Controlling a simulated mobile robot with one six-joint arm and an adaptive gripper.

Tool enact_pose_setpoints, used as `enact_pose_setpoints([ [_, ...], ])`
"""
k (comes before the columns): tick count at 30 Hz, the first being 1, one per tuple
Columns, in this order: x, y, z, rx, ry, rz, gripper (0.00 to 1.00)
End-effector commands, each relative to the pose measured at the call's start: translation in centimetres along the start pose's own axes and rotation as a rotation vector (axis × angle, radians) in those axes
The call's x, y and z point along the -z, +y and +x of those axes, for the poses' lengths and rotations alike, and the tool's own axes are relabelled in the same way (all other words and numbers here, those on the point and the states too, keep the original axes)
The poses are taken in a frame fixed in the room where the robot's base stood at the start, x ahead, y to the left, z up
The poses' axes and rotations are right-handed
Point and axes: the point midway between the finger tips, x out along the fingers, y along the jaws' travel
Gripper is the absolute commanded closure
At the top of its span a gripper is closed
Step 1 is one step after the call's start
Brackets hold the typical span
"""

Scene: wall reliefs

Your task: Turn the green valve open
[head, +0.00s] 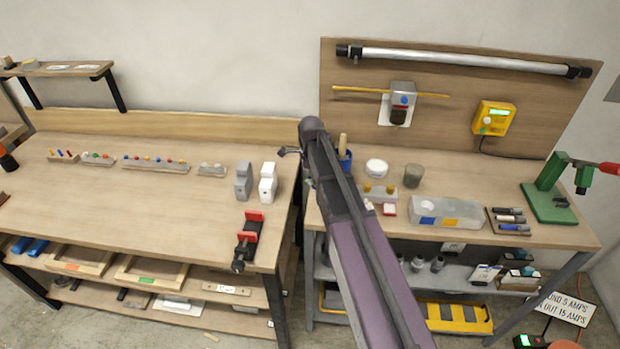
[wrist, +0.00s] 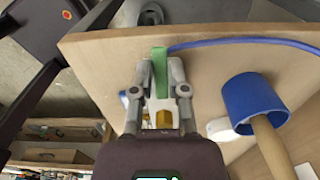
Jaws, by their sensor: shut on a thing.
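The green valve handle (wrist: 160,68) shows in the wrist view as an upright green bar between the two grey fingers of my gripper (wrist: 160,85). The gripper is shut on it. A brass-coloured part (wrist: 162,119) and a pale part show just below, between the fingers. In the head view my gripper (head: 288,152) is at the left end of the right-hand bench, beside the gap between the benches. The valve cannot be made out there, and my arm covers part of that area.
A blue hose (wrist: 235,42) runs right from near the handle. A blue cup (wrist: 250,100) with a wooden handle stands close right of my gripper. The right bench (head: 480,170) also carries jars, a clear box (head: 447,212) and a green press (head: 548,195).

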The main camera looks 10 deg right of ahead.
Motion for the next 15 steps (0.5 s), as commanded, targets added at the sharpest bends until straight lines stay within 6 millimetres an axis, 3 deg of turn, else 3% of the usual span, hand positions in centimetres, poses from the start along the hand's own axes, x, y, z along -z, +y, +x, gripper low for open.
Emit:
enact_pose_setpoints([
  [10, -0.06, -0.11, 0.0, 0.002, -0.002, 0.005, 1.0],
  [11, -0.06, -0.11, 0.0, 0.002, -0.002, 0.005, 0.74],
  [12, -0.06, -0.12, 0.0, 0.002, -0.002, 0.005, 0.62],
  [14, -0.06, -0.11, 0.0, 0.002, -0.001, 0.005, 0.46],
  [15, -0.05, -0.1, 0.0, 0.002, -0.001, 0.004, 0.46],
])
